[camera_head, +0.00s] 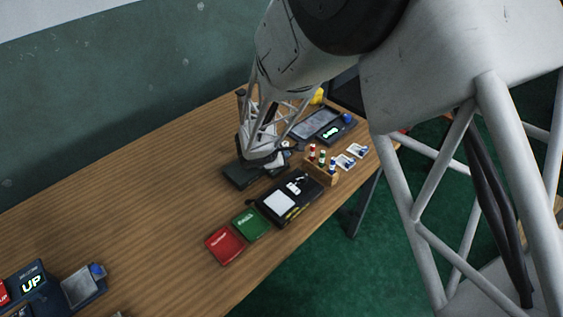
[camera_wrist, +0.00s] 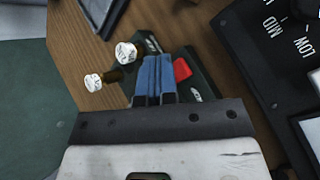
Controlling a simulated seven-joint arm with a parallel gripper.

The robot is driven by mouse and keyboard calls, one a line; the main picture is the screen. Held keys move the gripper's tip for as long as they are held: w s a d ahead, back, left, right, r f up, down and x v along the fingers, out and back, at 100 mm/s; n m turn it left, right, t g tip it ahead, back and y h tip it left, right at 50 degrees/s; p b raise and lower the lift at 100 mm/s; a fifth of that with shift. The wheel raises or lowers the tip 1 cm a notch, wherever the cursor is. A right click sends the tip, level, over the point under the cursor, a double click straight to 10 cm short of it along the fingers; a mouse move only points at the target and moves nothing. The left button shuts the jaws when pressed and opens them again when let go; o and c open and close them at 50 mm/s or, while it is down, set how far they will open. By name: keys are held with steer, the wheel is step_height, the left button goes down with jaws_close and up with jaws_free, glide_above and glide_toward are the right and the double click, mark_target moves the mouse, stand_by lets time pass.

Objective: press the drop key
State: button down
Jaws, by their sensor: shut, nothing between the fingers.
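In the wrist view my gripper (camera_wrist: 155,75) has its blue fingers shut together with nothing between them. The fingers are over a dark green device (camera_wrist: 205,88) that carries a red key (camera_wrist: 182,69). The red key is just right of the fingertips. I cannot read a "drop" label, and the fingers hide part of the device; I cannot tell whether they touch it. In the head view the dark device (camera_head: 241,177) is low under my wrist, with the fingertips hidden.
A black box (camera_head: 297,184) with a dial marked MID and LOW (camera_wrist: 278,35) stands to the right. Red (camera_head: 225,245) and green (camera_head: 251,224) pads lie in front. Two white knobs (camera_wrist: 125,53) (camera_wrist: 93,80) are left of the fingers. A vial rack (camera_head: 321,170) stands behind the box.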

steer(key=shift+f, duration=0.75)
stand_by(1.2)
steer(key=shift+r, duration=0.8)
steer(key=shift+r, duration=0.1)
steer(key=shift+r, duration=2.4)
